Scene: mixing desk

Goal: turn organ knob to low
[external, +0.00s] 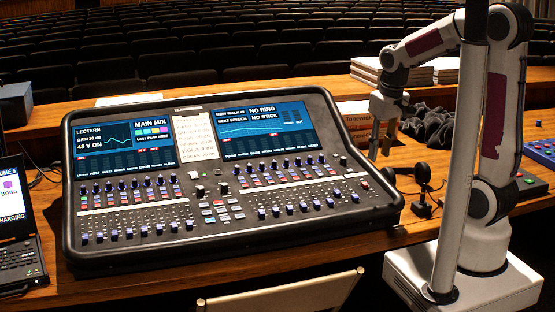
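The mixing desk (228,222) stands on the wooden table. Rows of small dark-blue-capped knobs cover its left and right halves, such as the upper right row (281,175) and the lower right row (315,205). Channel labels run under the right screen (262,130), but they are too small to read surely, so I cannot tell which knob is the organ one. My gripper (380,155) points down beyond the desk's right side, above the table. Its two fingers are apart with nothing between them, and it touches no knob.
A black headset or microphone (423,175) lies just right of the desk. A laptop (18,225) stands left. A chair back (282,296) is in front.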

